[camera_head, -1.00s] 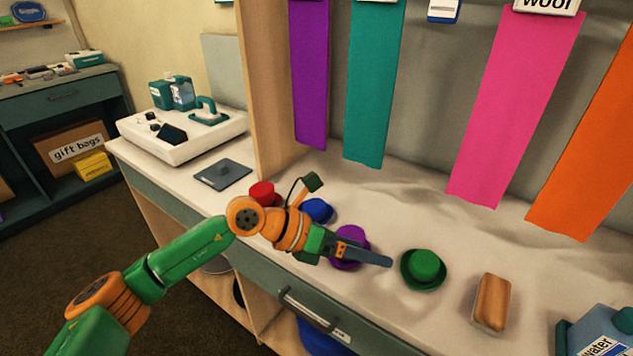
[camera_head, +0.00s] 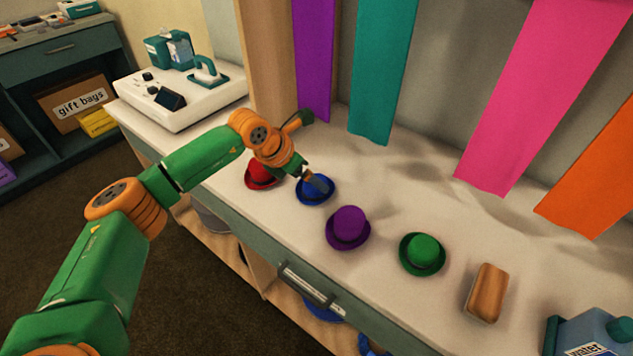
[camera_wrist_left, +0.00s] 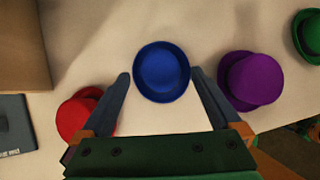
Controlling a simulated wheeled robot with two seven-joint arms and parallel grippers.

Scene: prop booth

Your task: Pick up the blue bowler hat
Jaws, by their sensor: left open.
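The blue bowler hat (camera_head: 314,191) sits on the pale counter between the red hat and the purple hat, partly covered by my gripper in the head view. In the left wrist view the blue hat (camera_wrist_left: 162,72) lies just ahead, between the lines of my fingers. My left gripper (camera_head: 318,181) is above the blue hat, pointing down at it. In the left wrist view its fingers (camera_wrist_left: 160,74) are spread wide with nothing gripped. Whether the fingertips are at brim height is hard to tell. My right gripper is in neither view.
A red hat (camera_head: 260,174) is close on the left, a purple hat (camera_head: 348,228) on the right. Further right are a green hat (camera_head: 422,254), a brown brush-like block (camera_head: 487,293) and a water container (camera_head: 592,335). Coloured cloth strips hang behind. A wooden post (camera_head: 268,70) stands behind left.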

